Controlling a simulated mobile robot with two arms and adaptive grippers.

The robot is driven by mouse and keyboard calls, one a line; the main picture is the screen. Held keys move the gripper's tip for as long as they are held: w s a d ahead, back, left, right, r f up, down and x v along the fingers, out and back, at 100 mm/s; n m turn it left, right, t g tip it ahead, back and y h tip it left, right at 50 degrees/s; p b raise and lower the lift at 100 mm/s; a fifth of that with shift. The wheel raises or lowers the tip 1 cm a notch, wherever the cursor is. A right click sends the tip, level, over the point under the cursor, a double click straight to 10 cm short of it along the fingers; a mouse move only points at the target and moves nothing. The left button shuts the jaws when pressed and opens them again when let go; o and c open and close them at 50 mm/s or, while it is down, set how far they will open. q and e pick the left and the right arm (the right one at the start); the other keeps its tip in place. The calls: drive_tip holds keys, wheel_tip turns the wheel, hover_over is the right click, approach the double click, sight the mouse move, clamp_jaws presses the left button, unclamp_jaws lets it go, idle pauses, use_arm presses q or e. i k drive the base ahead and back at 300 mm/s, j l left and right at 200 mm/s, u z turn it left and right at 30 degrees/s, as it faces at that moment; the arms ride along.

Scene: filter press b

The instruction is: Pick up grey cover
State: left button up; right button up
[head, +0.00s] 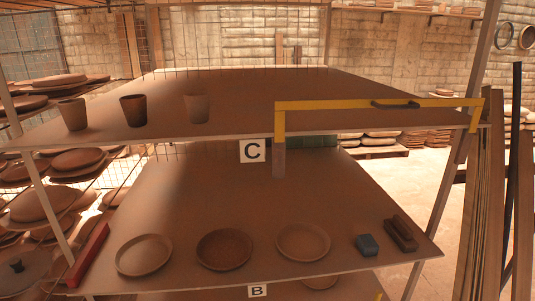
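No thing here is plainly a grey cover. A dark greyish round lid with a knob (17,268) lies at the lower left edge, partly cut off by the frame. A small grey-brown block (279,163) sits below the short end of a yellow bar (350,105). The bar runs along the right front of the upper shelf and has a dark handle (396,105) by it. Neither of my grippers shows in the head view.
The upper shelf (250,105) bears several cups at its left, including a dark one (133,110). Posts stand at the right.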

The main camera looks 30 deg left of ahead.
sight(21, 272)
drive_tip(key=i+u, duration=0.2)
drive_tip(key=u, duration=0.3)
drive_tip(key=i+l+u, duration=0.1)
drive_tip(key=i+u, duration=0.15)
drive_tip(key=u, duration=0.25)
drive_tip(key=i+l+u, duration=0.15)
drive_tip(key=u, duration=0.35)
drive_tip(key=i+l+u, duration=0.2)
drive_tip(key=u, duration=0.3)
